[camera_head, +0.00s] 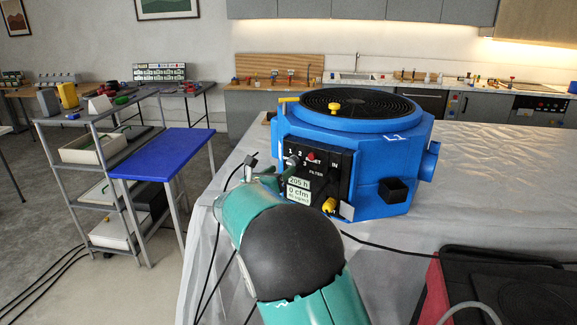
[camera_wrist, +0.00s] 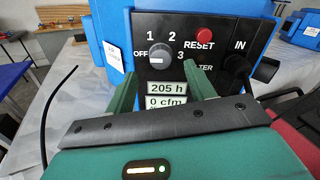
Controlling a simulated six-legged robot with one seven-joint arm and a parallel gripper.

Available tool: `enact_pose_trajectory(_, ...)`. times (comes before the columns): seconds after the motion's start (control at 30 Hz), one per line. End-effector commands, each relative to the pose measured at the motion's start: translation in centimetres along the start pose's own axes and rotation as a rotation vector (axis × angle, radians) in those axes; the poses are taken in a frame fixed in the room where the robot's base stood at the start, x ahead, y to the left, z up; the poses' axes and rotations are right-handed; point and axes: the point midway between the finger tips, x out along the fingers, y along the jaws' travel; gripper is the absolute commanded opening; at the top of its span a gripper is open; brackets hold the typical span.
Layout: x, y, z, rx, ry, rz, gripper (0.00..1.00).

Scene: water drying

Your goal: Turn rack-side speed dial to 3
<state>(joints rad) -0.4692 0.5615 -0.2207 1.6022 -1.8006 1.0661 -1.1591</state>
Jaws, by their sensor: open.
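A blue machine (camera_head: 350,150) stands on the covered table. Its black front panel (camera_wrist: 225,30) has a grey round dial (camera_wrist: 160,57) with OFF, 1, 2 and 3 marked around it. A pale bar lies roughly level across the dial; I cannot tell which mark it points at. A red RESET button (camera_wrist: 204,34) is to its right. Displays below read 205 h (camera_wrist: 167,88) and 0 cfm. My gripper (camera_wrist: 160,80) is open, its two green fingers apart below and either side of the dial, with nothing between them. In the head view, my arm partly hides the panel and gripper (camera_head: 270,170).
A black plug (camera_wrist: 240,68) with a cable sits at the IN socket, right of the dial. A yellow-and-black fitting (camera_head: 329,205) is low on the panel. A grey shelf rack (camera_head: 75,175) and blue-topped table (camera_head: 165,150) stand left.

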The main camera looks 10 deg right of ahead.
Motion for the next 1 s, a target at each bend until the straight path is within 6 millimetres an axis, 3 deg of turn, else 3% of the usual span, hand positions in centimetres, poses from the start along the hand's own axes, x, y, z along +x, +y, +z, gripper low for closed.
enact_pose_trajectory(0.1,2.4,-0.1,-0.1,-0.001,0.001,-0.003,0.54)
enact_pose_trajectory(0.3,4.8,0.0,-0.1,0.000,0.001,-0.001,0.54)
enact_pose_trajectory(0.63,5.3,0.0,0.0,0.000,0.001,0.000,0.54)
enact_pose_trajectory(0.67,5.3,0.0,0.0,0.000,0.001,0.000,0.52)
enact_pose_trajectory(0.87,5.2,0.0,0.0,0.000,0.001,0.000,0.13)
enact_pose_trajectory(1.0,5.2,0.0,0.0,0.001,0.001,0.000,0.10)
